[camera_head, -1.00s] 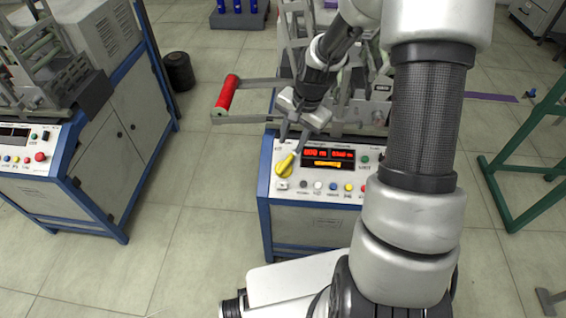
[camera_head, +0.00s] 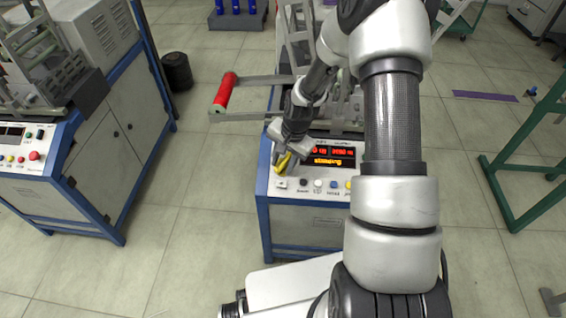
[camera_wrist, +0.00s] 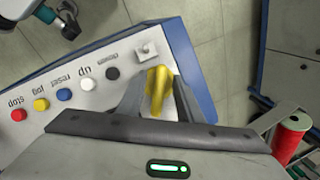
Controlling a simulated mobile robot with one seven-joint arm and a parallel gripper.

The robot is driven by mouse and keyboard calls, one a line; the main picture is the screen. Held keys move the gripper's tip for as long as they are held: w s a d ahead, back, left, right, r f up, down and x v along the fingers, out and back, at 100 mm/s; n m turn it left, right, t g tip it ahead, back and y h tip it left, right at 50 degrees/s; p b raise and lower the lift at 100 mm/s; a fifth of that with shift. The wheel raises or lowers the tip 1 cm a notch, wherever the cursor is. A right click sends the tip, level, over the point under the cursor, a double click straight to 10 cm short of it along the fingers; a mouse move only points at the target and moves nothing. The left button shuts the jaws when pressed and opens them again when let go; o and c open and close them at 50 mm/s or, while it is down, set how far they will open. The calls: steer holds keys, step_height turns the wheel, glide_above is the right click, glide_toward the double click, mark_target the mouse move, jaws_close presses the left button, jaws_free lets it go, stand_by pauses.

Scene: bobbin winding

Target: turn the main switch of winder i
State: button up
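The main switch (camera_head: 283,166) is a yellow handle at the left end of the winder's white control panel (camera_head: 284,193). My gripper (camera_head: 280,158) is down at it and partly hides it in the head view. In the wrist view the yellow handle (camera_wrist: 159,82) stands between the two fingers of my gripper (camera_wrist: 158,103). A strip of panel shows between the handle and the left finger; the right finger is close beside it, and contact cannot be told. The display (camera_head: 329,157) is lit with red digits and yellow text.
A row of coloured buttons (camera_wrist: 63,94) lies beside the switch. A red roll (camera_head: 224,92) on a metal arm sticks out at the winder's left. A second winder (camera_head: 38,140) stands further left. The floor between the two winders is clear.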

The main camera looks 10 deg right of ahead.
jaws_close()
steer(key=shift+n, duration=0.4)
steer(key=n+h, duration=0.1)
steer(key=n, duration=0.1)
steer(key=n+g, duration=0.1)
steer(key=n, duration=0.2)
steer(key=shift+a+h, duration=0.2)
steer(key=shift+h, duration=0.2)
steer(key=n+h+b, duration=0.1)
steer(key=n+h, duration=0.1)
steer(key=n, duration=0.3)
steer(key=shift+n, duration=0.3)
jaws_free()
